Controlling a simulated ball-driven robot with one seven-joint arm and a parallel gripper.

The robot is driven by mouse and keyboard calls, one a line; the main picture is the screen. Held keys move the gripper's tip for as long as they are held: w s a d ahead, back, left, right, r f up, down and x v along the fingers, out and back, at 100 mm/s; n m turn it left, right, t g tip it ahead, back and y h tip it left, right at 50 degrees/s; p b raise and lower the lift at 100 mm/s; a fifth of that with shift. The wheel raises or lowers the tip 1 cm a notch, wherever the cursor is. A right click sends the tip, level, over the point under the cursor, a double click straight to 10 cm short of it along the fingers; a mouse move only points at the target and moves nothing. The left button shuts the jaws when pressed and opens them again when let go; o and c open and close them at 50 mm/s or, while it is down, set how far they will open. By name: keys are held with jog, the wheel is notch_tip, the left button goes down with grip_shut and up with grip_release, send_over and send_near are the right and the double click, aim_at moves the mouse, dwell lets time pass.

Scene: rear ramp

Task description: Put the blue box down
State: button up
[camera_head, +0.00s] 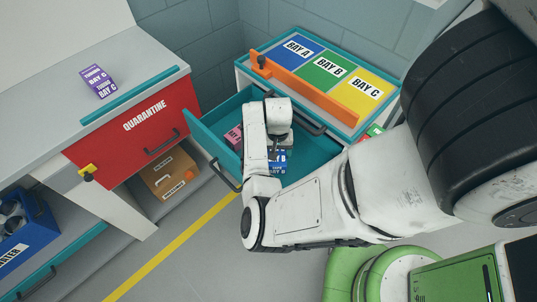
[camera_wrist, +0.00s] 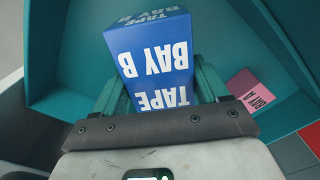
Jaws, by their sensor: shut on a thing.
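The blue box (camera_head: 280,157), marked TAPE and BAY B, is partly hidden behind my arm in the head view. In the wrist view the blue box (camera_wrist: 157,62) stands between the two teal fingers of my gripper (camera_wrist: 160,82), which is shut on it. The gripper and box are over or inside an open teal drawer (camera_head: 212,122); its walls (camera_wrist: 75,62) surround the box in the wrist view. I cannot tell whether the box touches the drawer floor.
A pink box (camera_wrist: 254,92) lies in the drawer, to the right in the wrist view. The cabinet top has BAY A, BAY B and BAY C panels behind an orange bar (camera_head: 305,88). A purple box (camera_head: 97,80) stands on the left counter, above a red QUARANTINE drawer (camera_head: 120,130).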

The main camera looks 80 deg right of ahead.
aim_at(277, 151)
jog(key=shift+f+b, duration=0.4)
jog(key=shift+f, duration=3.05)
jog(key=shift+f, duration=0.1)
jog(key=o, duration=1.2)
notch_tip(277, 151, up, 12)
jog(key=shift+r+p, duration=0.1)
jog(key=shift+p, duration=0.55)
